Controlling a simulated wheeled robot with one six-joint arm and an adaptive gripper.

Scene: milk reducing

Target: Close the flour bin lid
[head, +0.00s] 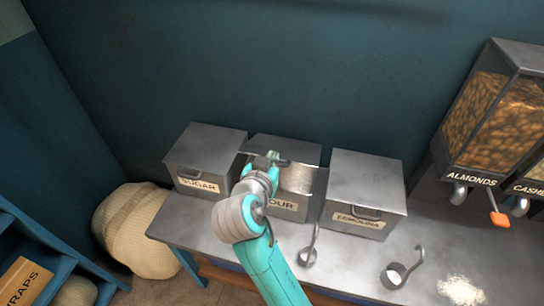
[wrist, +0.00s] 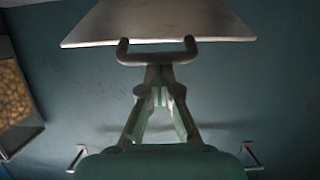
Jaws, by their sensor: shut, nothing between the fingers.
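The flour bin (head: 284,205) is the middle of three grey metal bins on the counter, its label partly hidden by my arm. Its lid (head: 300,149) looks raised and tilted up at the back, with a pale surface showing below its edge. In the wrist view the lid (wrist: 155,22) is a flat metal plate with a dark bar handle (wrist: 157,56) on its edge. My gripper (head: 272,157) is over the bin's left part. In the wrist view my gripper (wrist: 157,82) is shut and empty, its fingertips close to the handle; I cannot tell whether they touch.
The sugar bin (head: 205,157) stands close on the left and the semolina bin (head: 366,180) close on the right, both lids down. Two scoops (head: 309,255) (head: 396,274) and spilled white powder (head: 461,291) are on the counter. An almond dispenser (head: 495,110) stands far right.

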